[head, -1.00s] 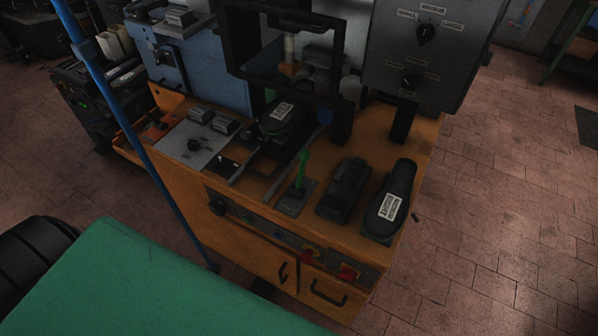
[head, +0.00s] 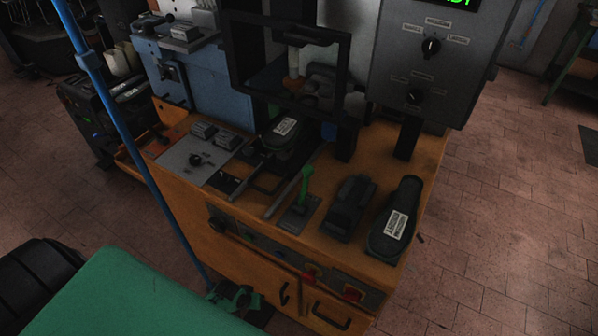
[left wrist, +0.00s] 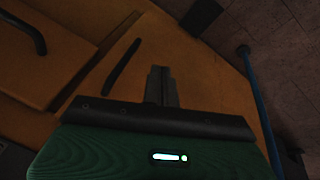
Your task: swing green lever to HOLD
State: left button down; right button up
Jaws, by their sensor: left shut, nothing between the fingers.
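The green lever (head: 306,186) stands up from a small dark base plate (head: 299,218) on the orange bench top, between a grey rod and a black pedal-like block. It leans slightly away from the bench's front edge. I cannot read any HOLD mark near it. My left gripper (head: 240,296) is low in front of the cabinet, below the bench top and well away from the lever. In the left wrist view its two fingers (left wrist: 161,82) are together and empty, in front of an orange panel. My right gripper is not in view.
A labelled black shoe form (head: 395,222) lies right of the black block (head: 348,207). A black press frame (head: 234,55) and a grey control box (head: 437,60) stand behind. A blue pole (head: 130,130) crosses at left. Cabinet handles (head: 331,314) stick out in front.

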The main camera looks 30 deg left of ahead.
pick_arm(q)
jog(key=w+d+r+t+h+b, duration=0.1)
jog(key=w+d+r+h, duration=0.2)
jog(key=r, duration=1.1)
jog(key=w+d+r+h+b, duration=0.1)
jog(key=w+d+r+b, duration=0.15)
jog(key=w+r, duration=0.75)
jog(key=w+a+r+n+h, duration=0.1)
jog(key=r, duration=0.2)
jog(key=w+a+r+n, duration=0.1)
jog(key=r+n, duration=0.1)
jog(key=r, duration=0.2)
jog(key=w+a+r+n+t+h, duration=0.1)
jog(key=a+r, duration=0.1)
jog(key=r, duration=0.1)
jog(key=shift+r+n+h+p, duration=0.3)
jog(key=shift+r, duration=0.1)
jog(key=w+a+r+n+t+h, duration=0.1)
jog(key=w+a+r+n, duration=0.3)
jog(key=r, duration=0.6)
jog(key=w+a+h, duration=0.1)
jog(key=w, duration=0.1)
jog(key=shift+w+a+r+n+t, duration=0.15)
jog(key=shift+w+a+n+t, duration=0.15)
jog(key=shift+t, duration=0.1)
